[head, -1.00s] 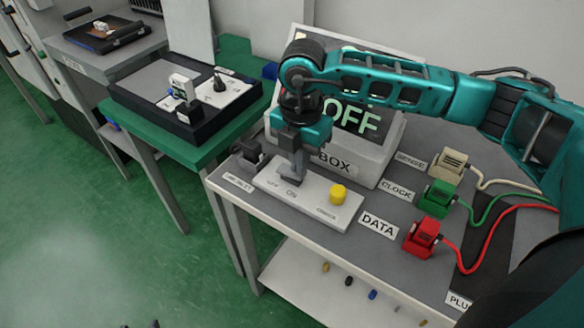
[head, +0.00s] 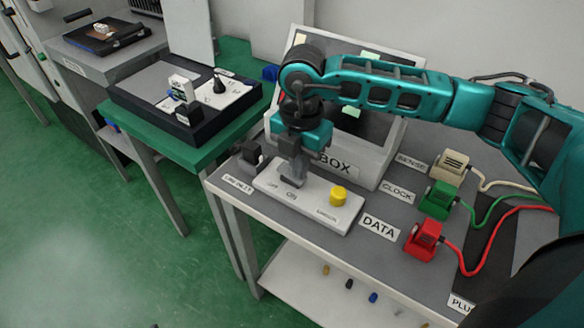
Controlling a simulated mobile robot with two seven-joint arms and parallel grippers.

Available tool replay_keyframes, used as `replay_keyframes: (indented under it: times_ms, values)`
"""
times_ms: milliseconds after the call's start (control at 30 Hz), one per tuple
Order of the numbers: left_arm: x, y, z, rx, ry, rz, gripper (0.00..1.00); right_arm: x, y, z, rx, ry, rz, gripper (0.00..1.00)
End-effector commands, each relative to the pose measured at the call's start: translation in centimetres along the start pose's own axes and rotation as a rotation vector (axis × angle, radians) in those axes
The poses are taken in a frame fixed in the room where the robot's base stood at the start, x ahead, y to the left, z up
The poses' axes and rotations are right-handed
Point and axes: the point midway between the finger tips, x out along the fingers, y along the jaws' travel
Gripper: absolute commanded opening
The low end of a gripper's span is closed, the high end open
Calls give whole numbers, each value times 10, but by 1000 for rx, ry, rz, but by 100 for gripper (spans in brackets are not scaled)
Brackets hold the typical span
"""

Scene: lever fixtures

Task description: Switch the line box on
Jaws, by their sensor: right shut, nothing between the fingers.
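The line box (head: 352,170) is a pale housing with a sloped dark screen (head: 375,125), partly hidden behind my right arm. The screen shows a small green patch and no readable word. In front lies a white switch strip (head: 318,210) with small labels, one reading ON, and a yellow knob (head: 338,196) at its right end. My right gripper (head: 292,181) is shut and empty, pointing down at the strip just behind the ON label. Its fingers hide any switch lever there, and I cannot tell whether they touch it. My left gripper is out of view.
A dark block (head: 250,153) stands left of the strip. Red (head: 423,240), green (head: 437,199) and cream (head: 452,165) plugs with cables sit at the right. A green table (head: 205,150) with a black tray stands to the left.

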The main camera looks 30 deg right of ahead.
Motion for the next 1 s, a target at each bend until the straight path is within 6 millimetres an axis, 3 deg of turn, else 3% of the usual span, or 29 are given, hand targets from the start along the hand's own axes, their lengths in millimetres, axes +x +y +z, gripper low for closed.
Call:
replay_keyframes:
  times_ms: [733,1000]
  values:
    - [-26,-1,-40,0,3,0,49,-63,0,0,0,0,1,0]
    - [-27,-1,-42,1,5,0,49,-67,0,0,0,0,0,0]
